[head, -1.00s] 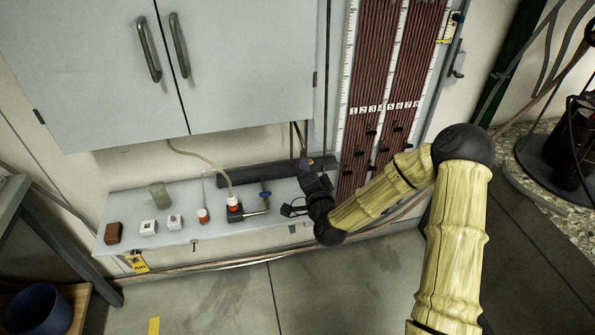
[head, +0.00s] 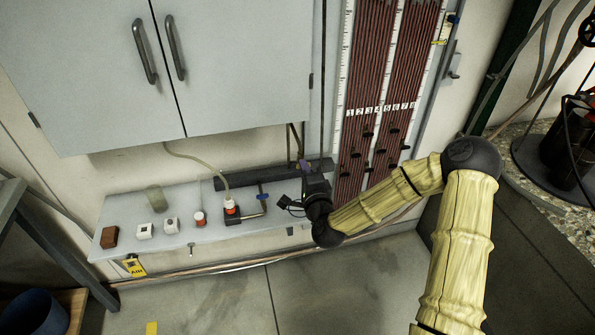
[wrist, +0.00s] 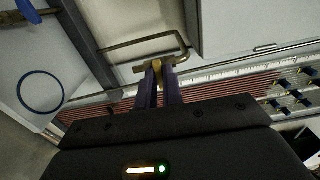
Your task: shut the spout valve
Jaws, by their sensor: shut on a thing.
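My gripper (wrist: 160,82) is shut on a small brass-coloured handle (wrist: 158,66), which I take for the spout valve's. Its two purple fingers lie on either side of the handle in the wrist view. The handle joins a bent brown pipe (wrist: 150,39) that runs beside a pale cabinet edge. In the head view, my gripper (head: 304,165) reaches up at the shelf's right end, below the cabinet and left of the striped tube board. My black wrist hides much of the valve there, so its angle is unclear.
The shelf (head: 178,242) carries a brown block (head: 109,237), small white boxes, a glass beaker (head: 156,199) and a red-based flask (head: 231,208). A blue-handled fitting (head: 263,197) stands left of my gripper. The tube board (head: 375,110) stands close on the right.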

